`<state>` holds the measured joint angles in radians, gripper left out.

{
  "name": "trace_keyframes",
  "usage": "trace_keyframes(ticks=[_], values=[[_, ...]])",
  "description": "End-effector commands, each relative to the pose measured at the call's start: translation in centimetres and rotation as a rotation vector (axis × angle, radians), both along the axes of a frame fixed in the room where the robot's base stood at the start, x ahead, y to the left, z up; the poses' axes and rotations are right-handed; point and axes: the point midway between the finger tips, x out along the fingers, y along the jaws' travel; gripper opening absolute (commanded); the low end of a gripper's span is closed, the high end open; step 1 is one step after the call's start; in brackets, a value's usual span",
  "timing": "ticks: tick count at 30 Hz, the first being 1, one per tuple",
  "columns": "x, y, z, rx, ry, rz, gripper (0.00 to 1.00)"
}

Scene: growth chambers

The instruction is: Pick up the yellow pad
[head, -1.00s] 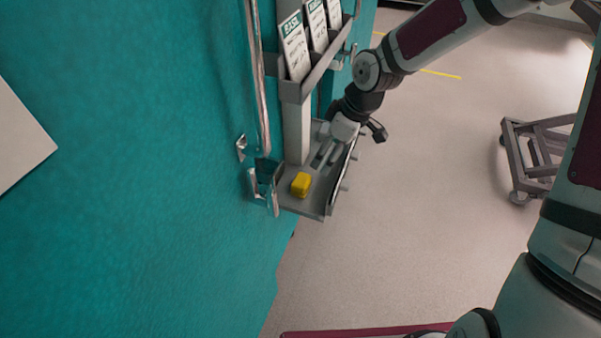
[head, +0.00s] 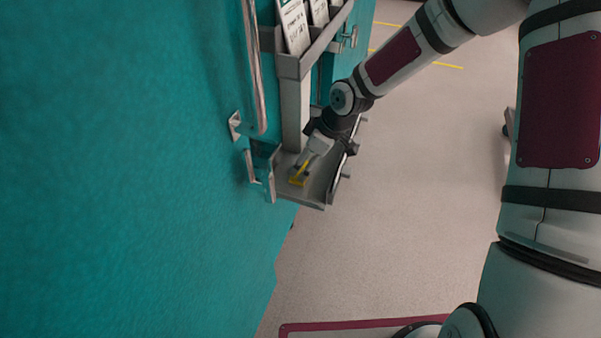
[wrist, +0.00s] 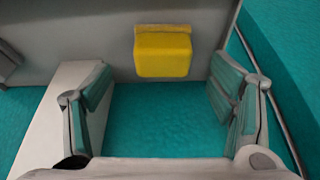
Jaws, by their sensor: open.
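The yellow pad (wrist: 163,54) is a small block lying on the grey tray (head: 313,197) fixed by the teal wall. In the head view the yellow pad (head: 297,180) is partly hidden by my gripper (head: 300,174). In the wrist view my gripper (wrist: 160,108) is open, with one finger at each side and nothing between them. The pad shows beyond the fingertips, roughly centred between them and a little right of the middle. I cannot tell from the head view whether a finger touches it.
A grey upper rack (head: 297,66) with printed cards stands above the tray. A metal handle bar (head: 255,75) and a bracket (head: 262,177) are on the teal wall (head: 130,170) left of it. Open floor (head: 420,190) lies to the right.

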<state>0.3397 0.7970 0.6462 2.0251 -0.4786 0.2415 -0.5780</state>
Motion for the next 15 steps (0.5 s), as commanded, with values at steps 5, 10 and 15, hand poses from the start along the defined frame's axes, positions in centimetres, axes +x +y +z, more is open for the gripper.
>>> trace_keyframes(ticks=[5, 10, 15], values=[[0.1, 0.8, -2.4, 0.000, 0.003, 0.002, 0.77], [0.4, 1.5, -4.4, 0.000, 0.002, 0.002, 0.77], [0.4, 1.6, -4.5, 0.000, 0.002, -0.001, 0.77]])
